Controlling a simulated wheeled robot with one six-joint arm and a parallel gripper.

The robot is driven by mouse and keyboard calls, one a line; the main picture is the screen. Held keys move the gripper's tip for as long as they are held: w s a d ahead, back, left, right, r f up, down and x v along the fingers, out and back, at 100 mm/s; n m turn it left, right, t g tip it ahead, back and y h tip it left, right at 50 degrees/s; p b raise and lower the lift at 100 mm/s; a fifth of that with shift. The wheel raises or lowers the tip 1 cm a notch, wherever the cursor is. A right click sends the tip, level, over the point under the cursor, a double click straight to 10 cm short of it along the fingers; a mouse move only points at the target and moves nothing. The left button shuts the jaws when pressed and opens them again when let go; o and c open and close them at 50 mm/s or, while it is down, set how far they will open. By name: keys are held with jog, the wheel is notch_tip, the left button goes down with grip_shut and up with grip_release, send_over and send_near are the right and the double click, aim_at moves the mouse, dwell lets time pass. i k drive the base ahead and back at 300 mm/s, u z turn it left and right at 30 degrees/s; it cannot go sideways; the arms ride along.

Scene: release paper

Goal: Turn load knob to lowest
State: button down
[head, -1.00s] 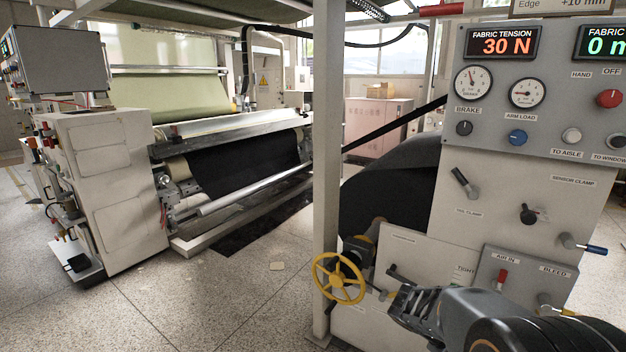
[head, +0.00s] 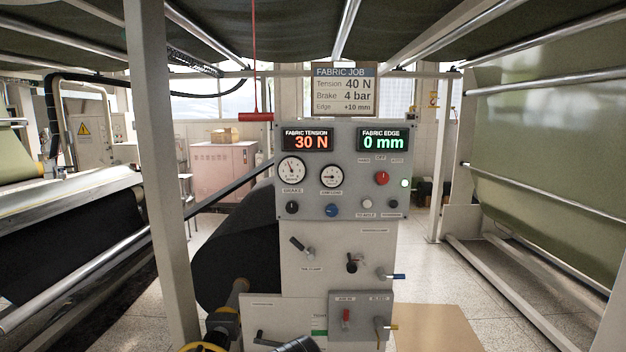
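The blue arm load knob (head: 331,210) is on the grey control panel (head: 345,140), below a round white gauge (head: 331,176). Its pointer setting is too small to read. The black brake knob (head: 291,207) is to its left, under another gauge (head: 291,170). My gripper (head: 297,344) shows only as a dark piece at the bottom edge, well below the knob and apart from it. Its fingers are mostly cut off, so its opening cannot be told.
The panel displays read 30 N and 0 mm. A job sign (head: 344,90) above reads tension 40 N, brake 4 bar. A white post (head: 160,180) stands left; open floor lies right.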

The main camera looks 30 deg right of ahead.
aim_at(331, 210)
jog(key=z, duration=0.05)
jog(key=k, duration=0.45)
jog(key=u, duration=0.6)
jog(key=i, duration=1.4)
jog(key=z, duration=0.9)
